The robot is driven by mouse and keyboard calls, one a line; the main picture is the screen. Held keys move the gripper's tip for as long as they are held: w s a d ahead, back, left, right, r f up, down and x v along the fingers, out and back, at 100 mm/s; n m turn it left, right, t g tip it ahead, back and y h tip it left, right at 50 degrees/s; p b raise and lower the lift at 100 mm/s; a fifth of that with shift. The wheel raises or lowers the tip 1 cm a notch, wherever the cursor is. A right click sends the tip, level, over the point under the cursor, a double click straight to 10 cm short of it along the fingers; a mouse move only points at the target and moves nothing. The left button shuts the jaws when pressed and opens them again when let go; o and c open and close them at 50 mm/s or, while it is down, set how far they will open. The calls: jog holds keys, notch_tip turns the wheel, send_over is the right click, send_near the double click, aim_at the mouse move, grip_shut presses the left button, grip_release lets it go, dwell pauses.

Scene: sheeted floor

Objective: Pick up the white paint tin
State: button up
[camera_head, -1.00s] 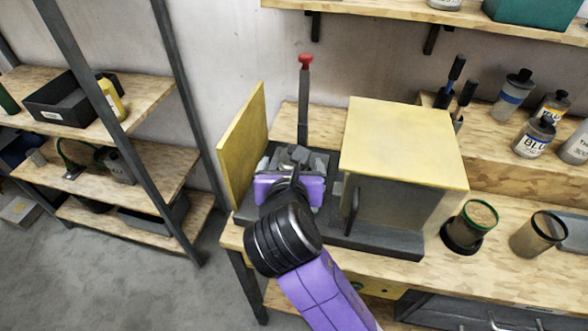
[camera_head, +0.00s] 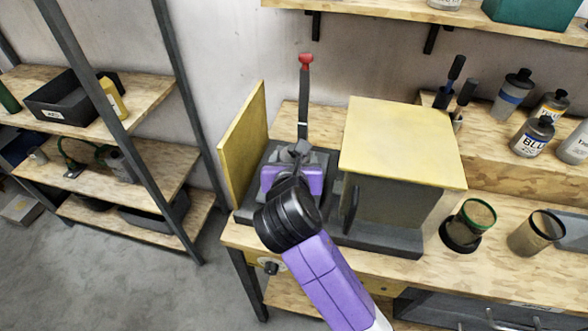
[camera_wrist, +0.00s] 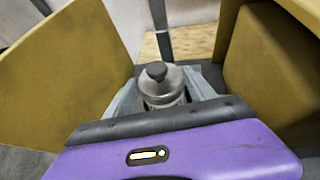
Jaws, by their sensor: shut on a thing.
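A pale grey-white tin with a dark rounded cap (camera_wrist: 162,88) stands upright between my fingers in the wrist view; its lower part is hidden behind the purple body of my gripper. My gripper (camera_wrist: 163,100) has one grey finger on each side of the tin and is shut on it. In the head view my gripper (camera_head: 296,153) is over the dark base between the yellow panel and the yellow-topped box, and the tin is hardly distinguishable there. Whether the tin touches the base is hidden.
A yellow panel (camera_head: 242,135) stands close on the left and a yellow-topped box (camera_head: 405,145) close on the right. A lever with a red knob (camera_head: 305,64) rises behind. Green-rimmed cup (camera_head: 477,216) and several bottles are further right. A shelf rack (camera_head: 130,112) stands left.

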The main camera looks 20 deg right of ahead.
grip_shut()
jog(key=shift+r, duration=0.15)
